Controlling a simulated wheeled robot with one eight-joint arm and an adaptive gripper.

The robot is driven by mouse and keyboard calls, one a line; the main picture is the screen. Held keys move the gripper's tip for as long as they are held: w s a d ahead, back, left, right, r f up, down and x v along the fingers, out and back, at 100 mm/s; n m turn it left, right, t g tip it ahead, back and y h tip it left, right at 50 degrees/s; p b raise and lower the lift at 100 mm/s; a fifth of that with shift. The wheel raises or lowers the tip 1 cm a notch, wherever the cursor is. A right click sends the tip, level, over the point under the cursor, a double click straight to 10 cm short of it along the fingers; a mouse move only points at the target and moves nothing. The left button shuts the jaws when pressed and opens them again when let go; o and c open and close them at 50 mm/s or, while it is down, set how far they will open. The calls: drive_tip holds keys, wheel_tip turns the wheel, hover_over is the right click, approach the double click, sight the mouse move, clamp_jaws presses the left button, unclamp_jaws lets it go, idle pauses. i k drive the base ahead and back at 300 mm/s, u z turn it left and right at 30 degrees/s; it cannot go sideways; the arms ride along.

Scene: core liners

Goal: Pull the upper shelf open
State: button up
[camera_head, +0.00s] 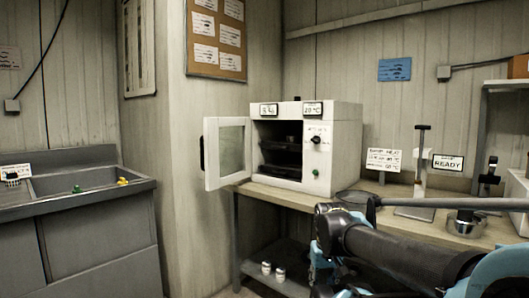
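A white oven (332,150) stands on a bench at the middle of the view. Its windowed door (228,152) is swung open to the left. Inside the dark chamber, the upper shelf (281,147) shows as a dark level with small dark shapes on it, too dim to make out. A lower shelf (280,171) shows beneath it. Both appear to be within the chamber. Part of my arm, black with light blue joints, fills the lower right foreground. I cannot make out the fingers of my gripper in this view.
The bench (262,192) carries a press-like stand (420,165), signs and a metal cup (465,224). Two small containers (272,271) stand on the low shelf. A sink unit (75,180) is at left. Floor between sink and bench looks clear.

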sight(282, 144)
drive_tip(key=u, duration=1.25)
drive_tip(key=i, duration=1)
drive_tip(key=z, duration=1.4)
